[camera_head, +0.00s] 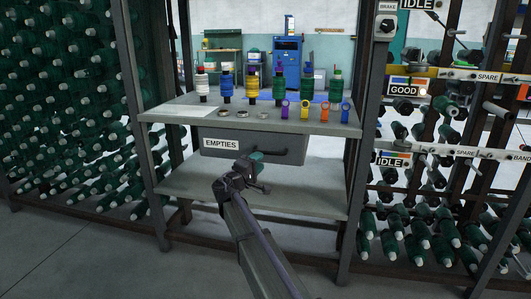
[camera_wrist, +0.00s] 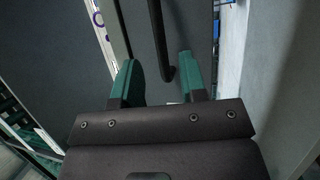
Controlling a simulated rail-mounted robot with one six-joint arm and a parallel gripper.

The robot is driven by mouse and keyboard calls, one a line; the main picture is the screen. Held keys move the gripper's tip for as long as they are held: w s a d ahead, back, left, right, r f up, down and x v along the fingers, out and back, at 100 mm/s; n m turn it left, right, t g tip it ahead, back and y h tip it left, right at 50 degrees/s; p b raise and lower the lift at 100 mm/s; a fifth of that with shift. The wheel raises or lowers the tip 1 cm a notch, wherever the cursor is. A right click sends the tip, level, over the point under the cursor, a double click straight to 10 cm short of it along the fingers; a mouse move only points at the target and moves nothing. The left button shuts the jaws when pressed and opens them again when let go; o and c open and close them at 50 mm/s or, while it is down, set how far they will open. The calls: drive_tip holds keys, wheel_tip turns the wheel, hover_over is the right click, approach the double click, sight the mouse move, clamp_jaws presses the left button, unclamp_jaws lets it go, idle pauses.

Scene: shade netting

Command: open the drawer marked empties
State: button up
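The grey drawer (camera_head: 208,136) hangs under the bench top and carries a white label (camera_head: 221,144) reading EMPTIES. It looks shut. My gripper (camera_head: 257,158) is in front of the drawer's lower right part, with green fingers. In the wrist view my gripper (camera_wrist: 158,58) has its two green fingers spread apart. The dark bar handle (camera_wrist: 158,35) runs down from the top edge and its bent end lies between the fingers. I see a gap on both sides of it, and cannot tell the depth. My wrist covers the lower part of this view.
The bench top (camera_head: 180,113) above holds several thread cones, small rings and coloured tags. A lower shelf (camera_head: 190,185) lies beneath the drawer. Upright posts (camera_head: 360,150) stand at the bench's sides, with racks of green bobbins (camera_head: 60,110) beyond.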

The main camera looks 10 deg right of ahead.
sight(267, 153)
drive_tip(key=x, duration=0.6)
drive_tip(key=shift+w+d+p, duration=0.15)
drive_tip(key=shift+w+p, duration=0.15)
drive_tip(key=shift+p, duration=0.1)
clamp_jaws()
